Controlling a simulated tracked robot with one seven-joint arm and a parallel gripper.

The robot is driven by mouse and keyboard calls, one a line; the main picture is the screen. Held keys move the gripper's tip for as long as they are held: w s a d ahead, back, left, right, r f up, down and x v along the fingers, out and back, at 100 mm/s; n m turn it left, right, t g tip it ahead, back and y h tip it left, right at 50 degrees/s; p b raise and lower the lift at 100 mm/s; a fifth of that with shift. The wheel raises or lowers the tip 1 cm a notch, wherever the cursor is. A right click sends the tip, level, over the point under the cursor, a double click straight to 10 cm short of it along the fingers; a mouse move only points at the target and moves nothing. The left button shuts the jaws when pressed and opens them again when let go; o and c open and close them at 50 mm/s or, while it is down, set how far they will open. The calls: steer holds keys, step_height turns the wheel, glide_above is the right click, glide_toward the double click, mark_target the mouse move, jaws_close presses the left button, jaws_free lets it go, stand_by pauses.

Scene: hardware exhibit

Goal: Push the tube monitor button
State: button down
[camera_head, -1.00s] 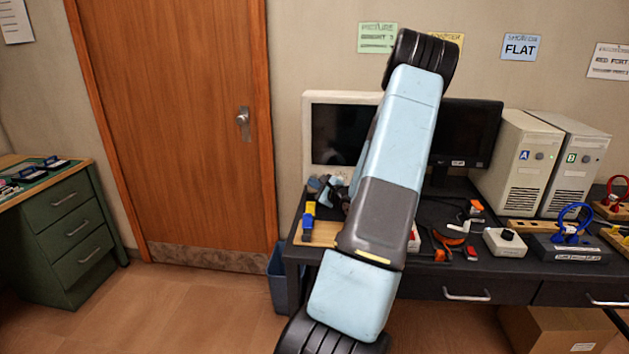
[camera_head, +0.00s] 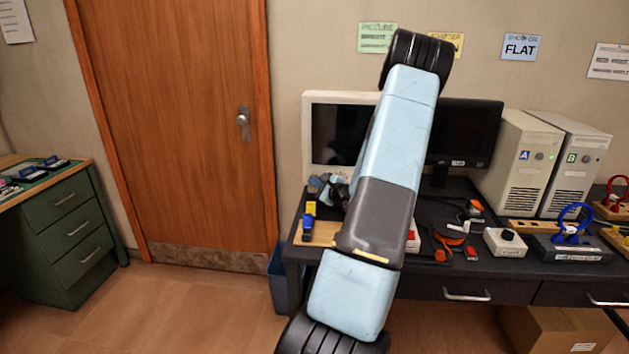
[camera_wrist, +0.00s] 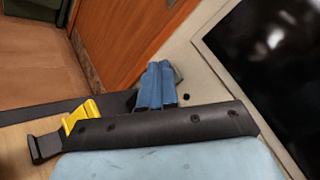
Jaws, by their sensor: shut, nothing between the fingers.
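The tube monitor (camera_head: 308,135) has a pale casing and a dark screen and stands at the left end of the dark desk. My arm covers its right part in the head view. In the wrist view its pale bezel (camera_wrist: 205,75) and dark screen (camera_wrist: 270,60) fill the right side. A small dark round spot on the bezel, possibly the button (camera_wrist: 187,97), lies just right of my fingers. My gripper (camera_wrist: 160,82) has blue fingers, shut and empty, close beside the bezel. Contact cannot be told. In the head view my gripper (camera_head: 323,187) is low before the monitor.
A yellow-and-blue item (camera_head: 309,218) stands on a wooden board at the desk's left end. A flat black monitor (camera_head: 470,130) and computer towers (camera_head: 522,160) stand to the right. Small tools and a white box (camera_head: 505,243) lie in front. A blue bin (camera_head: 280,280) is below left.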

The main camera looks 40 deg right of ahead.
stand_by(0.4)
steer(key=shift+s+a, duration=0.35)
steer(key=shift+a, duration=0.05)
steer(key=shift+s+a, duration=1.95)
steer(key=shift+a, duration=0.3)
